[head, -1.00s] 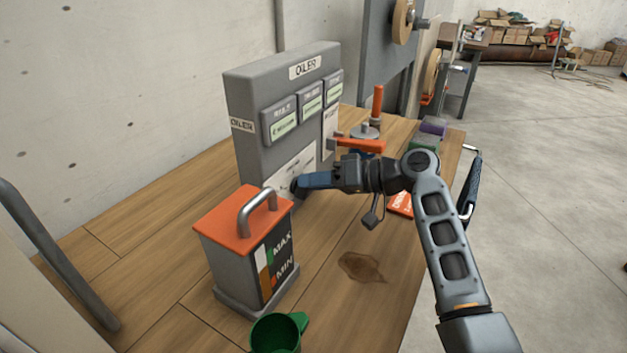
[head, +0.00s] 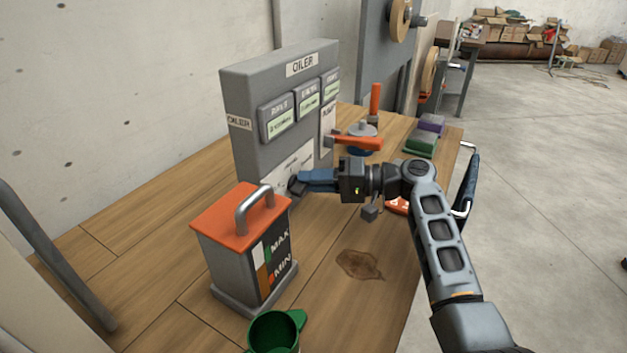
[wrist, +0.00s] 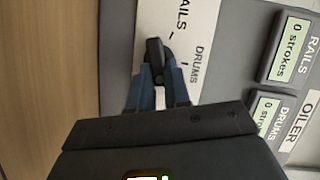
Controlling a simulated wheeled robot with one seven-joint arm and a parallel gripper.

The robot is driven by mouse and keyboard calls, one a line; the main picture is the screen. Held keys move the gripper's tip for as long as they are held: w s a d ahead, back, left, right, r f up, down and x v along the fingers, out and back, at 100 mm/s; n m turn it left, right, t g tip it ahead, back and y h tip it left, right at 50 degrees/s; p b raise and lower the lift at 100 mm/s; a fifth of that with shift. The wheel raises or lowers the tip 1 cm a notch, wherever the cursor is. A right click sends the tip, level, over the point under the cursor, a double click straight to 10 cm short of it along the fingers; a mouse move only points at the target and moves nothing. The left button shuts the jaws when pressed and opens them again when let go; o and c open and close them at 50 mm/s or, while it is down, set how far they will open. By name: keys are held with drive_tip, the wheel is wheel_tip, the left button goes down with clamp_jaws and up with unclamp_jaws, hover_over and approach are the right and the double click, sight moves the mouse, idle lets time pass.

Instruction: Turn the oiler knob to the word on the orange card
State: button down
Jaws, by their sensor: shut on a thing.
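The grey oiler box (head: 245,155) stands upright on the wooden table and has a white dial plate low on its front. The black oiler knob (wrist: 155,52) is on that plate. In the wrist view, the words RAILS and DRUMS and short tick marks show beside it. My gripper (wrist: 158,78) is shut on the knob, with a blue finger on each side. In the head view, my gripper (head: 300,184) reaches the plate from the right and hides most of the knob.
A grey can with an orange lid (head: 240,218) stands close in front of the oiler. A green cup (head: 274,332) is nearer. An orange-handled crank (head: 360,142) and green and purple blocks (head: 421,144) stand behind my arm. A brown stain (head: 360,264) marks bare table.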

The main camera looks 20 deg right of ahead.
drive_tip(key=shift+a, duration=0.3)
drive_tip(key=c, duration=1.1)
unclamp_jaws()
drive_tip(key=shift+f, duration=0.1)
drive_tip(key=shift+d, duration=0.1)
drive_tip(key=b+v, duration=0.1)
drive_tip(key=v, duration=0.6)
drive_tip(key=shift+s+d, duration=0.15)
drive_tip(key=shift+d, duration=0.1)
